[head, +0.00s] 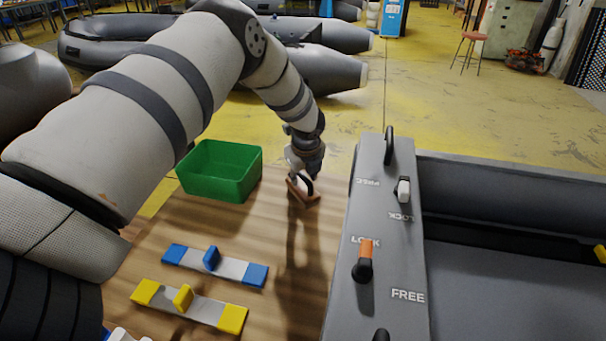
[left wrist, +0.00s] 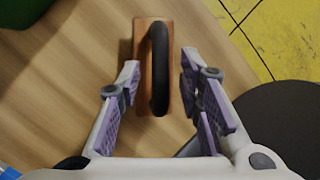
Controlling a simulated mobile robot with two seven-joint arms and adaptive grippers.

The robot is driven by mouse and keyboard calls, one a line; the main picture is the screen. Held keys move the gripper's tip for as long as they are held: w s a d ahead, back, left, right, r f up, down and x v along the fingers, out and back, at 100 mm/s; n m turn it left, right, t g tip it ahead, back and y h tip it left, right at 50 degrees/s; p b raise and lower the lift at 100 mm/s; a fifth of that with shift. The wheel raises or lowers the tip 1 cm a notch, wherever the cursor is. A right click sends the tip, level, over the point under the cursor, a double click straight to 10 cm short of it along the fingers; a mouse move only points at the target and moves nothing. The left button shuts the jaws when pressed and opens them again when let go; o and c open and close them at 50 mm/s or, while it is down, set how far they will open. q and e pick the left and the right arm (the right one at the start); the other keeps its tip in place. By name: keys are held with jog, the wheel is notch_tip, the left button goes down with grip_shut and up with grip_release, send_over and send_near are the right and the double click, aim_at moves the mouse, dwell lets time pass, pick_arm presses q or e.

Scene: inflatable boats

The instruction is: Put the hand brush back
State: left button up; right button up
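The hand brush, a flat wooden block with a black arched handle, lies on the wooden table near its far edge. In the head view it (head: 305,195) is partly hidden by my left gripper (head: 303,178), which points down over it. In the left wrist view the brush (left wrist: 143,50) lies ahead, its handle upright in the picture. The left gripper (left wrist: 160,68) is open, with one finger on each side of the handle. A gap shows between the handle and the right finger. My right gripper is not in view.
A green bin (head: 220,172) stands left of the brush. A blue-ended strip (head: 232,268) and a yellow-ended strip (head: 205,310) lie nearer on the table (head: 275,225). Yellow floor lies beyond.

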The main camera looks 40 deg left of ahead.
pick_arm(q)
jog(key=p+v, duration=0.2)
jog(key=v, duration=1)
jog(key=shift+r+p, duration=0.2)
jog(key=shift+p, duration=0.15)
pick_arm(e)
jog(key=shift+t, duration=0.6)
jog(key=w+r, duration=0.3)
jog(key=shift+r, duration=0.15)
